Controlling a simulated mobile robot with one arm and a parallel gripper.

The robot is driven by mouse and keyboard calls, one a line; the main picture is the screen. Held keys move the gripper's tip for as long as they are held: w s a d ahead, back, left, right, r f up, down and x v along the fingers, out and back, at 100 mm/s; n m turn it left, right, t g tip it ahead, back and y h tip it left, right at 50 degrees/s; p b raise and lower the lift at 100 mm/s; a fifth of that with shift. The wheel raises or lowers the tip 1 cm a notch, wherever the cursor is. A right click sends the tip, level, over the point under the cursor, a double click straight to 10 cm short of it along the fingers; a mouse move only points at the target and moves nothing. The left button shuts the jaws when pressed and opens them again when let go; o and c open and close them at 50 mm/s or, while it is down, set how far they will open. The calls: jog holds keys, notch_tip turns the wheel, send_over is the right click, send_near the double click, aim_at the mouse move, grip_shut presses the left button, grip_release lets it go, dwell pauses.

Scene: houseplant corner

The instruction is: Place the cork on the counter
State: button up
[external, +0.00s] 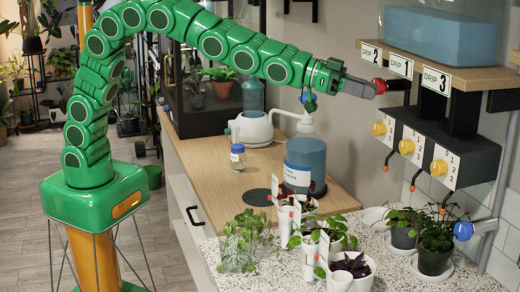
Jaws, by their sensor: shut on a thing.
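My green segmented arm arches over the counter (215,187) from the left. My gripper (379,87) points right, high above the counter, just in front of the shelf with the number signs. It is shut on a small red and dark thing (398,85) at its tip. This is too small and dark against the wall to tell whether it is the cork. No other cork is clearly visible. The wooden part of the counter has bare room at the left and front; its white speckled part (290,272) is nearer.
A blue water container (305,160), a white kettle (250,128) and a small blue-lidded jar (237,157) stand on the wood. Potted plants crowd the speckled part. The drip unit (450,148) with yellow knobs and the shelf (440,68) are close to my gripper.

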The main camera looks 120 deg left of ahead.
jog(key=shift+w+d+f+m+g+h, duration=0.5)
jog(key=shift+w+d+f+m+h, duration=1.35)
jog(key=shift+d+m+h, duration=1.65)
jog(key=shift+s+a+f+m+g+h, duration=0.55)
jog(key=shift+s+f+h, duration=0.35)
jog(key=shift+f, duration=4.3)
jog(key=shift+s+a+f+m+g+h, duration=0.55)
jog(key=shift+s+f+h, duration=0.4)
jog(key=shift+f, duration=4.25)
jog(key=shift+s+a+f+m+g+h, duration=0.4)
jog(key=shift+s+f+m+g+h, duration=0.45)
jog(key=shift+f, duration=4.35)
jog(key=shift+f+n+t, duration=0.25)
jog(key=shift+f+n, duration=0.05)
jog(key=shift+n, duration=0.05)
jog(key=o, duration=1)
jog(key=shift+f, duration=0.2)
